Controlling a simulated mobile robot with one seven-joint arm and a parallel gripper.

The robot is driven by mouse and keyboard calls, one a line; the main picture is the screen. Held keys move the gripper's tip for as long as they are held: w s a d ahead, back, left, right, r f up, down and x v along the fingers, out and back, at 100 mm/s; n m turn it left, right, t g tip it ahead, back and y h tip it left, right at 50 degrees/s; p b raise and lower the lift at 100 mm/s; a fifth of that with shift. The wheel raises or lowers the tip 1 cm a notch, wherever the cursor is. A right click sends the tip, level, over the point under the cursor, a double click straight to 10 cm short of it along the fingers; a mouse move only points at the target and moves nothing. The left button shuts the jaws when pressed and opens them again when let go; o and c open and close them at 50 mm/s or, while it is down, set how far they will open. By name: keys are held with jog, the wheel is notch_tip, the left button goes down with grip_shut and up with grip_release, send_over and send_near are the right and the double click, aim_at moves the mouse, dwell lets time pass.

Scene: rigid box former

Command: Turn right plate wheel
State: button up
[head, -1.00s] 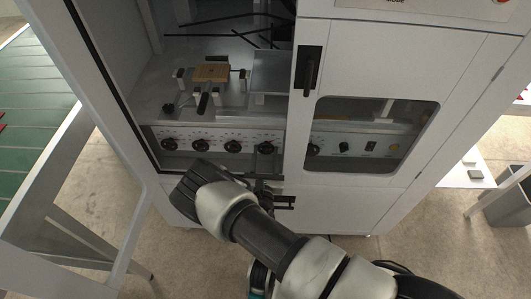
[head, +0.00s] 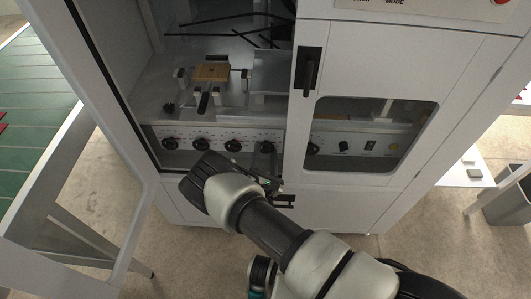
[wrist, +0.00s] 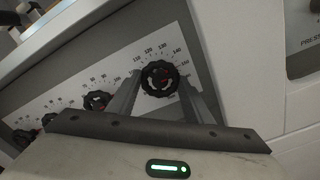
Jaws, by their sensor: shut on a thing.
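In the head view my gripper (head: 270,184) is partly hidden by my wrist, low in front of the panel.
Other black knobs (head: 201,144) sit to the left on the same panel (head: 218,132). A closed cabinet door (head: 400,70) with a window and a black handle (head: 308,70) stands to the right. A wooden block (head: 212,72) rests on the bay's plate above.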

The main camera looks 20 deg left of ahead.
dwell(0.3)
jog(key=o, duration=1)
jog(key=shift+o, duration=0.2)
jog(key=v, duration=1.7)
jog(key=shift+s, duration=0.2)
